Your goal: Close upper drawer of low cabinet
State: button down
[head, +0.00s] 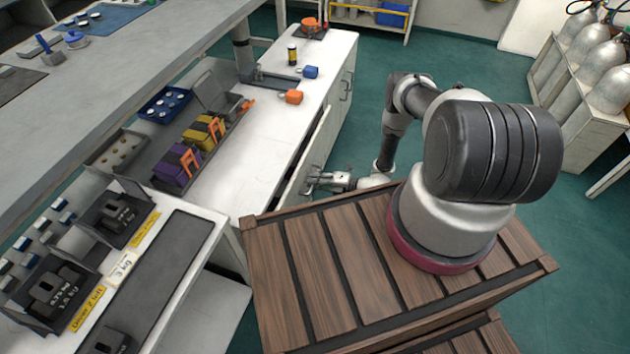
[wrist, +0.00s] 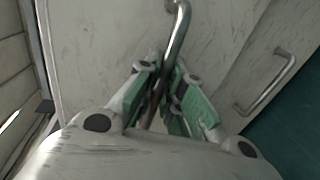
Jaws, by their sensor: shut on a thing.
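The low white cabinet (head: 262,140) stands left of my wooden-slatted base. Its upper drawer (head: 319,150) stands out from the cabinet, with a narrow dark gap behind its front. My gripper (head: 312,180) is at the near end of this drawer front. In the wrist view, my gripper (wrist: 163,100) has its green-padded fingers closed around a metal bar handle (wrist: 180,25) on a scuffed pale front (wrist: 100,45). The fingers hide the lower part of the handle. The drawer's inside is mostly hidden in the head view.
A second bar handle (wrist: 268,82) shows to the right in the wrist view. Gas cylinders (head: 590,65) stand at far right. Green floor (head: 370,60) is clear beyond my arm.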

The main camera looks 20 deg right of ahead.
jog(key=x, duration=0.4)
jog(key=shift+w+a+r, duration=0.1)
jog(key=shift+r, duration=0.3)
jog(key=c, duration=1.5)
grip_release()
jog(key=shift+a, duration=0.1)
jog(key=shift+c, duration=0.2)
send_near(306, 178)
jog(key=shift+s+d, duration=0.3)
jog(key=shift+d, duration=0.2)
